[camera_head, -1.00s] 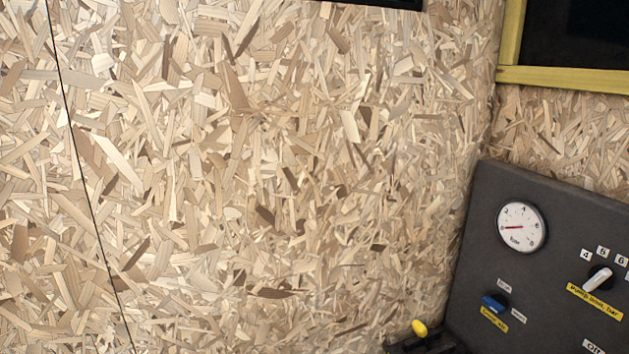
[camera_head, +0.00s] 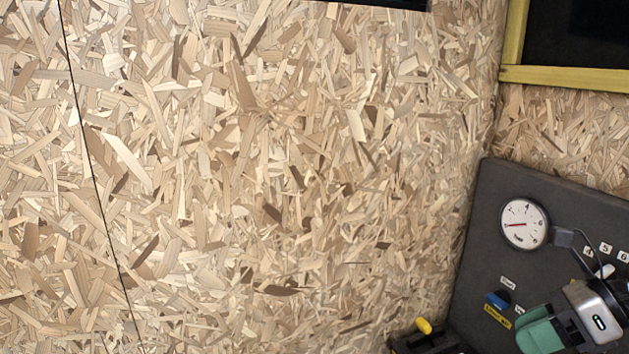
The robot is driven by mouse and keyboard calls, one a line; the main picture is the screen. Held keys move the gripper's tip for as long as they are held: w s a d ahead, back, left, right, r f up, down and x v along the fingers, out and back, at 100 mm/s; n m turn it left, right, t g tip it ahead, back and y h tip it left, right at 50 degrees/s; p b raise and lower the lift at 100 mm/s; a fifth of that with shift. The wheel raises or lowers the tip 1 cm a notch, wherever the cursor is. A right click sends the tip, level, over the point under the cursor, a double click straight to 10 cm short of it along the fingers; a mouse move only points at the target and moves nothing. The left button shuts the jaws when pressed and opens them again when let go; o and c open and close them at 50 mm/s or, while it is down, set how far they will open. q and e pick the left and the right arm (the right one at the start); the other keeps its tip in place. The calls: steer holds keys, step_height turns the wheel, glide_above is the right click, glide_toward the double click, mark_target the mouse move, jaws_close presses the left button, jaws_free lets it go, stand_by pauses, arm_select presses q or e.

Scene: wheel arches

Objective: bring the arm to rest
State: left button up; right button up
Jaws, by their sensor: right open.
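My right gripper (camera_head: 572,320) shows at the lower right edge, cut off by the frame. It has a silver-grey body and green parts, and its jaws are open with nothing seen between them. It stands in front of the dark grey control panel (camera_head: 480,262) and hides part of the panel's lower right, including most of the white knob. Whether it touches the panel cannot be told. My left gripper is not in view.
The panel carries a round white gauge (camera_head: 525,224) and a blue switch (camera_head: 497,300). A yellow-tipped lever (camera_head: 424,326) stands at the bottom, left of the panel. A chipboard wall (camera_head: 250,180) fills the left and middle. A yellow frame (camera_head: 560,76) is at the upper right.

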steer(key=w+a+m+t+y, duration=0.3)
steer(key=a+m+t+y, duration=0.5)
steer(key=a+m, duration=0.3)
steer(key=s+d+f+m+t+h, duration=0.1)
steer(key=d+f+m+t+h, duration=0.15)
steer(key=f+m+h, duration=0.85)
steer(key=s+d+f+m+t+h, duration=0.15)
steer(key=d+f+m+h, duration=0.35)
steer(key=m, duration=0.9)
steer(key=s+a+f+m+g+h, duration=0.1)
steer(key=s+a+f+m+g, duration=0.25)
steer(key=s+f+g, duration=0.4)
steer(key=s+a+f+m+g, duration=0.2)
steer(key=s+f+m+g, duration=0.25)
steer(key=s, duration=0.65)
step_height(320, 180, down, 30)
steer(key=b, duration=0.5)
steer(key=s+d+f+g+b, duration=0.1)
steer(key=s+f+b, duration=0.1)
steer(key=s+f, duration=0.6)
steer(key=s+d+f+n+b, duration=0.1)
steer(key=s+f+b, duration=0.1)
steer(key=s+f, duration=0.7)
step_height(320, 180, down, 5)
steer(key=shift+d+f+g+b, duration=0.1)
steer(key=shift+d+g+b, duration=0.25)
steer(key=shift+g+b, duration=0.05)
